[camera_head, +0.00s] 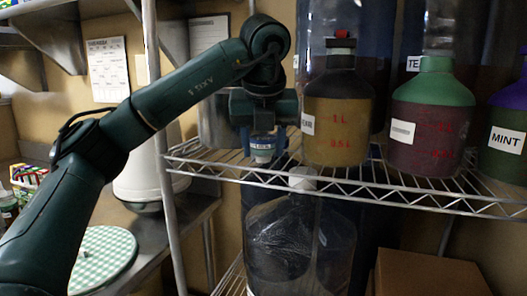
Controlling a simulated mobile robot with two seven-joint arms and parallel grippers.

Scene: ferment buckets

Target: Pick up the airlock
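I cannot clearly pick out the airlock; a small red and black fitting (341,41) on top of the black-capped bottle could be it. That bottle (338,120) holds amber liquid, has red level marks and stands on the wire shelf. My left gripper (263,128) is just left of this bottle, below the fitting, pointing down. A small blue and white container (263,149) shows right under it. I cannot tell if the gripper touches or holds this container, as the fingers are hard to make out. My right gripper is out of view.
A green-capped bottle (431,122) and a purple-capped bottle labelled MINT (506,139) stand to the right on the wire shelf (350,186). A large clear carboy (300,245) stands below. A cardboard box (428,275) is at lower right. A shelf post (158,120) rises behind my arm.

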